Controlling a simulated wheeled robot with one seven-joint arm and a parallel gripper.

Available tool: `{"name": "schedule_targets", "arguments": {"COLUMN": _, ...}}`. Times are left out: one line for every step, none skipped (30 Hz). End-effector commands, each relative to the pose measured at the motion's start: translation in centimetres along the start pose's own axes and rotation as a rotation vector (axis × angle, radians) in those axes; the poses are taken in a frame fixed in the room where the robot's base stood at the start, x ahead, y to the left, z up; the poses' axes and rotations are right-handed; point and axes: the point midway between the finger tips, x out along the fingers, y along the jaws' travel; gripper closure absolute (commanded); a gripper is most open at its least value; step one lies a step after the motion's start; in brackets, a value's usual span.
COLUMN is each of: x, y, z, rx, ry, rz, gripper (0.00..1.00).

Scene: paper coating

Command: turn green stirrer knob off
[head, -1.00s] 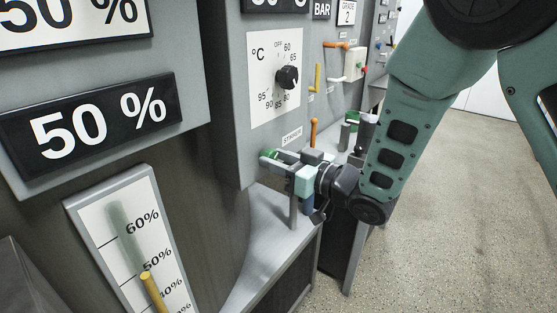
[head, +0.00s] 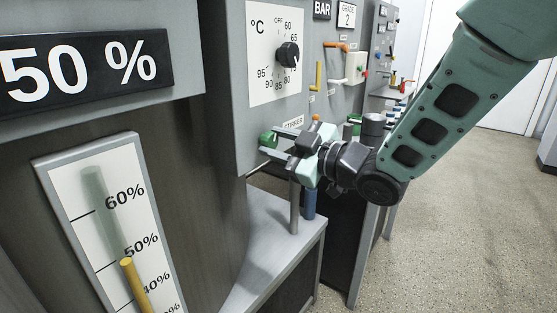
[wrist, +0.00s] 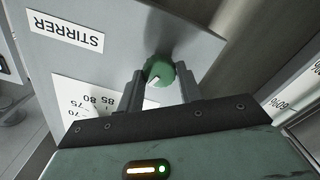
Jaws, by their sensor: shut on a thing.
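The green stirrer knob (head: 267,138) sits on the lower part of the grey panel, by the label "STIRRER" (head: 293,122). My gripper (head: 274,142) reaches it from the right, its fingers one above the other. In the wrist view the round green knob (wrist: 159,68), with a small white mark on its face, lies between the two grey fingers of my gripper (wrist: 161,78). The fingers are shut on it, one at each side. The label "STIRRER" (wrist: 66,33) appears upside down there. The knob's far side is hidden.
A temperature dial (head: 287,55) with a black knob is above. A grey ledge (head: 265,225) with a post is below my gripper. Open floor (head: 450,220) lies right.

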Motion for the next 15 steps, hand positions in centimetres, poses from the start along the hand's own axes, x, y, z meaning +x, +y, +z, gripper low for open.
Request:
{"name": "schedule_targets", "arguments": {"x": -0.03, "y": -0.34, "z": 0.46, "rx": -0.043, "ry": 0.003, "rz": 0.002, "gripper": 0.87}}
{"name": "schedule_targets", "arguments": {"x": -0.03, "y": -0.35, "z": 0.49, "rx": -0.069, "ry": 0.002, "rz": 0.001, "gripper": 0.87}}
{"name": "schedule_targets", "arguments": {"x": -0.03, "y": -0.32, "z": 0.44, "rx": -0.102, "ry": 0.003, "rz": 0.002, "gripper": 0.87}}
{"name": "schedule_targets", "arguments": {"x": -0.03, "y": -0.32, "z": 0.45, "rx": -0.126, "ry": 0.002, "rz": 0.001, "gripper": 0.87}}
{"name": "schedule_targets", "arguments": {"x": -0.02, "y": -0.33, "z": 0.45, "rx": -0.150, "ry": 0.002, "rz": 0.001, "gripper": 0.87}}
{"name": "schedule_targets", "arguments": {"x": -0.02, "y": -0.31, "z": 0.41, "rx": -0.179, "ry": 0.003, "rz": 0.002, "gripper": 0.87}}
{"name": "schedule_targets", "arguments": {"x": -0.03, "y": -0.30, "z": 0.39, "rx": -0.199, "ry": 0.002, "rz": 0.002, "gripper": 0.87}}
{"name": "schedule_targets", "arguments": {"x": -0.02, "y": -0.30, "z": 0.39, "rx": -0.220, "ry": 0.001, "rz": 0.001, "gripper": 0.87}}
{"name": "schedule_targets", "arguments": {"x": -0.02, "y": -0.31, "z": 0.38, "rx": -0.243, "ry": 0.002, "rz": 0.001, "gripper": 0.87}}
{"name": "schedule_targets", "arguments": {"x": -0.02, "y": -0.31, "z": 0.37, "rx": -0.262, "ry": 0.001, "rz": 0.001, "gripper": 0.87}}
{"name": "schedule_targets", "arguments": {"x": -0.03, "y": -0.30, "z": 0.35, "rx": -0.278, "ry": 0.001, "rz": 0.001, "gripper": 0.87}}
{"name": "schedule_targets", "arguments": {"x": -0.03, "y": -0.29, "z": 0.31, "rx": -0.299, "ry": 0.001, "rz": 0.000, "gripper": 0.87}}
{"name": "schedule_targets", "arguments": {"x": -0.03, "y": -0.29, "z": 0.30, "rx": -0.312, "ry": 0.001, "rz": 0.000, "gripper": 0.87}}
{"name": "schedule_targets", "arguments": {"x": -0.02, "y": -0.29, "z": 0.29, "rx": -0.325, "ry": 0.001, "rz": 0.000, "gripper": 0.87}}
{"name": "schedule_targets", "arguments": {"x": -0.02, "y": -0.28, "z": 0.28, "rx": -0.340, "ry": 0.000, "rz": -0.001, "gripper": 0.87}}
